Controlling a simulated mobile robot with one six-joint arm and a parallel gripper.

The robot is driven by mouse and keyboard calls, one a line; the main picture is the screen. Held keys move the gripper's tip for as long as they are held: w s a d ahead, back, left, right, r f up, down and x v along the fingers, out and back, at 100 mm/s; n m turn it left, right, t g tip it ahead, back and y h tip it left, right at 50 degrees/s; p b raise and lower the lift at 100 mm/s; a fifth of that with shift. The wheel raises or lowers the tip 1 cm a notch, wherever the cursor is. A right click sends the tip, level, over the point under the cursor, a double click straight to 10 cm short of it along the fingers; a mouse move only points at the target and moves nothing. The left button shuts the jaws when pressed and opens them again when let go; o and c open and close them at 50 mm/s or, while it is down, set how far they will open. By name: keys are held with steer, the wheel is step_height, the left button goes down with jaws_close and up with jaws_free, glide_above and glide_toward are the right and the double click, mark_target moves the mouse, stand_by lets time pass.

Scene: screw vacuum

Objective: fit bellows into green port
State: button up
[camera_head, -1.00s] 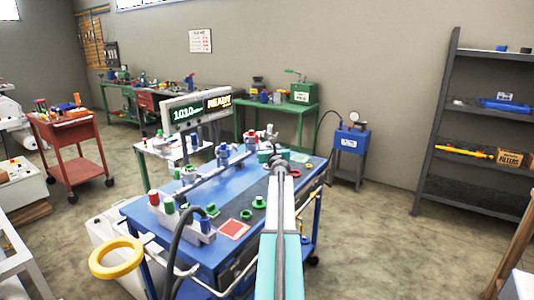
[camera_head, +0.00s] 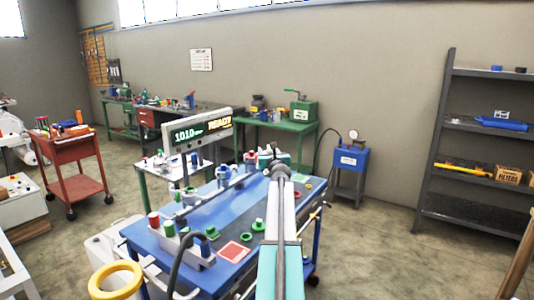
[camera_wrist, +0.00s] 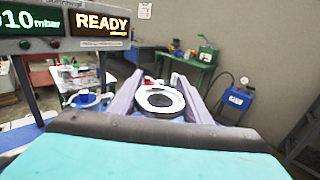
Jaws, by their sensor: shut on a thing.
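My gripper (camera_wrist: 160,100) is shut on a round part (camera_wrist: 160,98) with a white rim and a dark centre, apparently the bellows. Its two pale fingers stand on either side of it in the wrist view. In the head view my gripper (camera_head: 277,162) is at the far end of my outstretched arm, over the back of the blue bench (camera_head: 190,262); the held part is hard to make out there. A green ring (camera_head: 246,238) and a green knob-like fitting (camera_head: 258,224) are on the bench, left of my arm. I cannot tell which is the green port.
A display (camera_head: 197,130) reading 1010 mbar and READY stands behind the bench. A red square (camera_head: 234,252) and a row of coloured fittings (camera_head: 180,240) are at the bench's left. A blue pump box (camera_head: 349,160) stands behind right. A yellow ring (camera_head: 115,280) is front left.

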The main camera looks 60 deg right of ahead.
steer(key=s+a+b, duration=0.7)
steer(key=s+a, duration=0.2)
steer(key=a, duration=0.3)
steer(key=s+a+r+n+t+y+b, duration=0.1)
steer(key=s+a+b, duration=0.6)
steer(key=a, duration=0.5)
steer(key=shift+s+a+r, duration=0.2)
steer(key=shift+s+a, duration=0.05)
steer(key=shift+s, duration=0.6)
